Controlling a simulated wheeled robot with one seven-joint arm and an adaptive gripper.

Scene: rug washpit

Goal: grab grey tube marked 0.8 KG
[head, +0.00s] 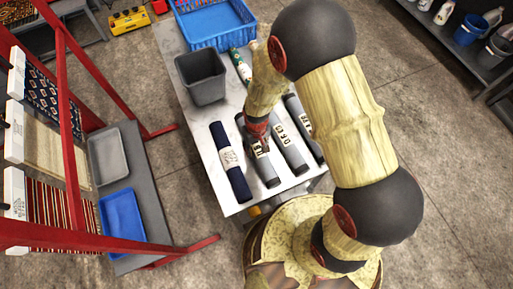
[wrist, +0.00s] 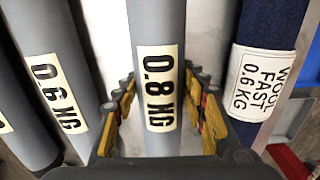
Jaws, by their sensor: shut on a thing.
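The grey tube marked 0.8 KG (wrist: 158,88) runs down the middle of the wrist view, its black-on-cream label facing the camera. My gripper (wrist: 160,80) has its yellow-padded fingers on both sides of this tube and is shut on it. In the head view my gripper (head: 257,132) is over the grey tube (head: 270,177) beside the navy roll, hiding part of its label. The tube lies among the others on the light table.
A grey tube marked 0.6 KG (wrist: 55,90) lies on one side, and a navy roll (head: 230,165) marked WOOL FAST 0.6 KG on the other. More grey tubes lie alongside. A dark grey bin (head: 203,80) and blue crate (head: 215,30) stand farther up the table (head: 215,118). A red rack (head: 75,110) stands left.

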